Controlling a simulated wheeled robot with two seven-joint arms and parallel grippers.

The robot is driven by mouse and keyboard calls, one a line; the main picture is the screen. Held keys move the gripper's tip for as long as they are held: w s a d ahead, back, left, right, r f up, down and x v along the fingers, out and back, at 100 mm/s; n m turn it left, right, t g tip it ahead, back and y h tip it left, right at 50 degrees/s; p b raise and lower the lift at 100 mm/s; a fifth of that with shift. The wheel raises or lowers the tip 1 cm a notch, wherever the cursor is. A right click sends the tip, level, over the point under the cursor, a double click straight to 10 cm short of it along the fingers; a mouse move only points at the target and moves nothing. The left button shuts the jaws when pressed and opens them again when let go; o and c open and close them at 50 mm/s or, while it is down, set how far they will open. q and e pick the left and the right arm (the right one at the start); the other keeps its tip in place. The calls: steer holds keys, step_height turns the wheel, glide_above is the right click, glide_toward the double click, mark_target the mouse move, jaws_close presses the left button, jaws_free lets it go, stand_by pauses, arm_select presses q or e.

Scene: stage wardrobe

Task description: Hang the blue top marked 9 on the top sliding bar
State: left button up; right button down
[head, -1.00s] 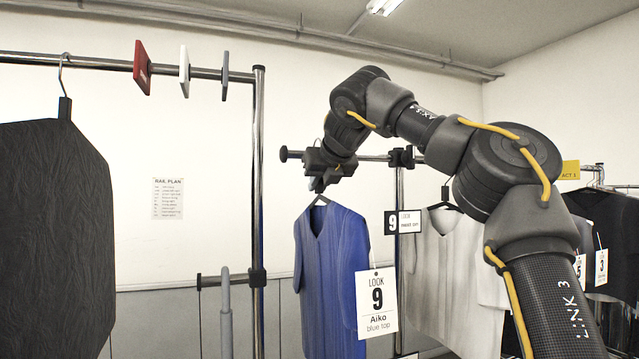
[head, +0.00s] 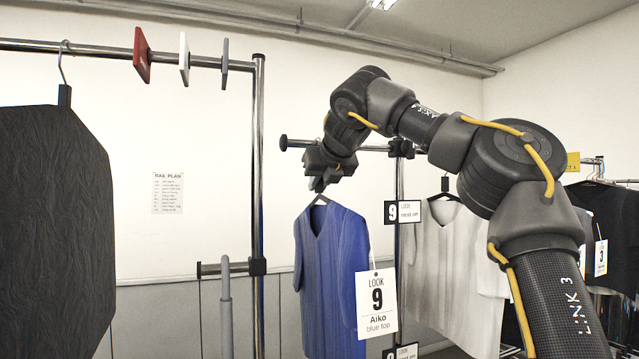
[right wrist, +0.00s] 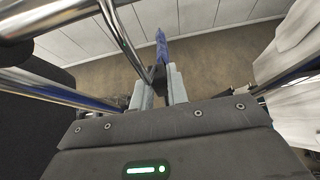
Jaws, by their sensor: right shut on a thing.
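The blue top (head: 335,275) hangs upright from a hanger, with a white tag reading LOOK 9, Aiko, blue top (head: 377,303) at its right side. My right gripper (head: 319,187) is shut on the hanger's hook, just above the top. In the right wrist view the two fingers (right wrist: 160,90) close around the hanger, and a strip of the blue top (right wrist: 161,45) shows beyond them. The top sliding bar (head: 366,148) has a black end knob; it runs behind my right gripper to an upright post, beside a sign reading 9 (head: 402,212). My left gripper is out of view.
A pale top (head: 450,260) hangs just right of the post. Dark tagged garments (head: 605,230) hang at the far right. A lower bar (head: 228,268) is at lower left.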

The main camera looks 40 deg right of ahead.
steer(key=c, duration=1.3)
jaws_free()
steer(key=p+v, duration=0.1)
steer(key=v, duration=0.9)
steer(key=shift+s+a+r, duration=0.15)
steer(key=shift+s+a, duration=0.05)
steer(key=shift+s, duration=0.1)
steer(key=shift+s, duration=0.1)
